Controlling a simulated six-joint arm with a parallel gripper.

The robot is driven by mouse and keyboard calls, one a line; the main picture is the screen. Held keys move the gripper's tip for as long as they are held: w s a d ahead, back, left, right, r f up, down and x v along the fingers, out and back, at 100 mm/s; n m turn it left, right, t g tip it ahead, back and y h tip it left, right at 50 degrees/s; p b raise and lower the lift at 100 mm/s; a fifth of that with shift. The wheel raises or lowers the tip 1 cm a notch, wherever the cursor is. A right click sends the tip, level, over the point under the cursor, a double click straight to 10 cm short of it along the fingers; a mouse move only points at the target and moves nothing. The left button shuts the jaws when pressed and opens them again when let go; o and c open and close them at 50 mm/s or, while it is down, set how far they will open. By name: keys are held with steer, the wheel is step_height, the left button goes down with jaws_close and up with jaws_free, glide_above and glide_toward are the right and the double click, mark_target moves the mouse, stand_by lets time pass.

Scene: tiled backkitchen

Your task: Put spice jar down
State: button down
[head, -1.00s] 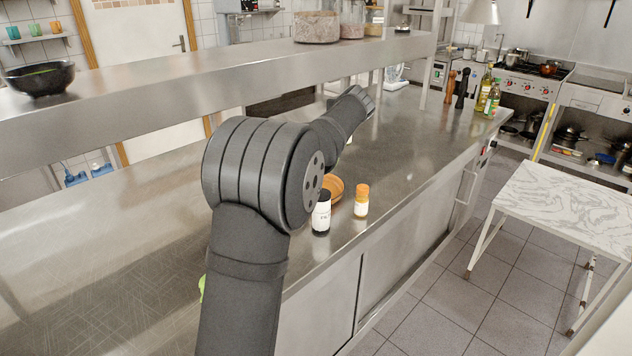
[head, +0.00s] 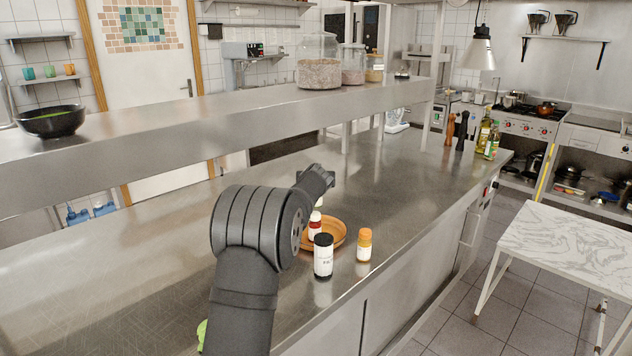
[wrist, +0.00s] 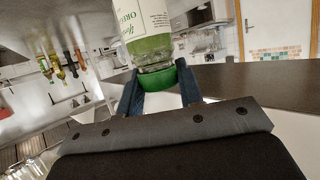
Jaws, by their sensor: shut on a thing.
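The spice jar (wrist: 153,40) has a green lid and a white label with green print, partly readable as "ORE". In the wrist view my gripper (wrist: 160,88) is shut on it, with one dark blue finger on each side of the lid. The wrist picture is upside down, so the lid is the jar's upper end. In the head view my gripper (head: 322,176) is over the steel counter (head: 420,165), just behind the wooden bowl. The held jar is mostly hidden there, and I cannot tell whether its base touches the counter.
The wooden bowl (head: 337,236) holds a red-and-white jar (head: 315,226). A black-lidded jar (head: 323,257) and an orange-lidded jar (head: 364,246) stand in front, near the counter edge. A steel shelf (head: 230,120) runs above the counter.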

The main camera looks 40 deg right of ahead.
steer(key=shift+f, duration=0.35)
steer(key=shift+f, duration=0.45)
steer(key=c, duration=1)
jaws_free()
steer(key=shift+f, duration=0.1)
steer(key=shift+r, duration=0.65)
steer(key=v, duration=1.2)
steer(key=shift+f, duration=0.2)
